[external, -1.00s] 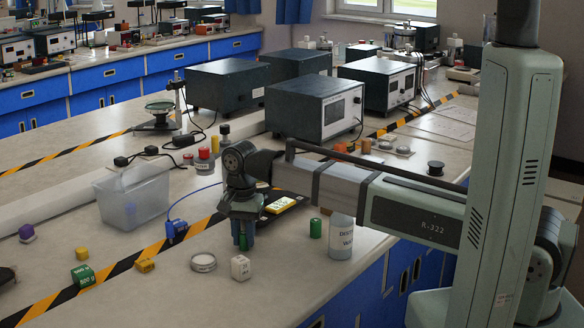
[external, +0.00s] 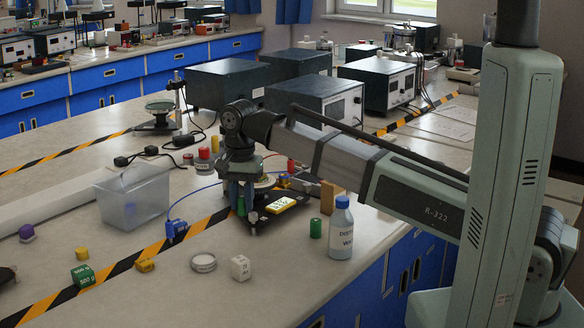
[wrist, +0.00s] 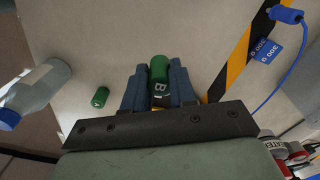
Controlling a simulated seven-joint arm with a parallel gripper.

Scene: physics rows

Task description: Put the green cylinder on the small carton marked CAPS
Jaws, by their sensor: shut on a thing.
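My gripper (external: 240,205) is shut on a green cylinder (wrist: 159,69), raised above the bench in front of the black balance.
A wash bottle (external: 341,230) stands at the right, near the bench edge. The black balance (external: 272,221) is beside my gripper.

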